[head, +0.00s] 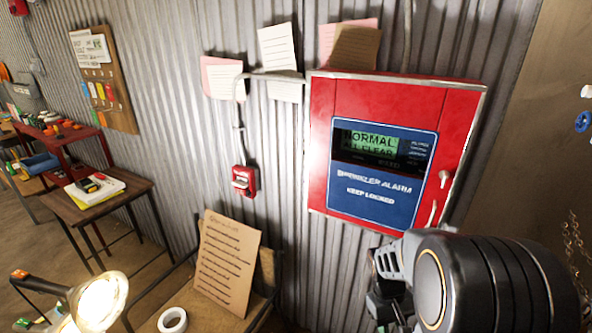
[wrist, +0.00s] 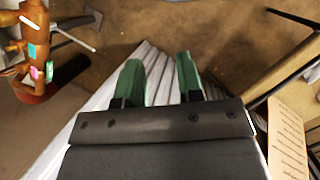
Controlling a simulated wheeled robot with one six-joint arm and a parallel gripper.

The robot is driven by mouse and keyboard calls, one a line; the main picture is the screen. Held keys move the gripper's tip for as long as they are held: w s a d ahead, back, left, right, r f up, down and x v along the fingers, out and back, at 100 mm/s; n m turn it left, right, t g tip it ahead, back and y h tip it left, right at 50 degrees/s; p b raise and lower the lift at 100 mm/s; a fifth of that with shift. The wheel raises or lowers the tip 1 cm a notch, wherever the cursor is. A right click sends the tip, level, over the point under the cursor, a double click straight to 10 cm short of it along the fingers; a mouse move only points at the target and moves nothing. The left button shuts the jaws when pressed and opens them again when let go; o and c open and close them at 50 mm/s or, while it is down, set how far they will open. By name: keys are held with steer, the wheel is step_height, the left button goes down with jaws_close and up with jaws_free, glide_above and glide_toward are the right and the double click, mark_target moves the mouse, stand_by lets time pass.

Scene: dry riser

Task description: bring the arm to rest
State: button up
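My gripper (wrist: 159,78) shows in the wrist view with its two green fingers apart and nothing between them. Below the fingers in that view are the corrugated wall and the brown floor. In the head view my arm stands at the lower right, in front of the lower right part of the red sprinkler alarm cabinet (head: 322,150). The fingers are hidden in the head view. The cabinet's door is closed, and its display (head: 375,142) is green and reads normal, all clear. I cannot tell from the head view whether the arm touches anything.
A chair with a cardboard notice (head: 228,262) stands below the cabinet. A lit lamp (head: 100,300) is at the lower left. A small table (head: 95,205) stands at the left. A chain (head: 574,245) hangs at the right. An orange-brown pipe stand (wrist: 35,45) is in the wrist view.

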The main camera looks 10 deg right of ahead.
steer(key=a+r+t+y+p, duration=0.1)
steer(key=a+r+t, duration=0.3)
steer(key=a+r, duration=0.3)
steer(key=a+r+t+y+p, duration=0.1)
steer(key=a+r+t+p, duration=0.15)
steer(key=a+r, duration=0.45)
steer(key=d+f+g+h+b, duration=0.1)
steer(key=d+f+g+b, duration=0.2)
steer(key=d+f+b, duration=0.45)
steer(key=d+f+g+h+b, duration=0.2)
steer(key=d+f+b, duration=0.25)
steer(key=f, duration=0.65)
steer(key=d+f+g+h+b, duration=0.1)
steer(key=d+f+g+b, duration=0.2)
steer(key=d+f+b, duration=0.35)
steer(key=d+f+g+h+b, duration=0.5)
steer(key=d+f+b, duration=0.1)
steer(key=d+f, duration=0.35)
steer(key=w+d+r+n+h, duration=0.1)
steer(key=w+d+r+h, duration=0.2)
steer(key=d+r+h, duration=0.25)
steer(key=b+x, duration=0.1)
steer(key=x, duration=1.2)
steer(key=shift+s+a+r, duration=0.3)
steer(key=shift+r, duration=0.5)
steer(key=shift+g+h, duration=0.25)
steer(key=shift+c, duration=0.3)
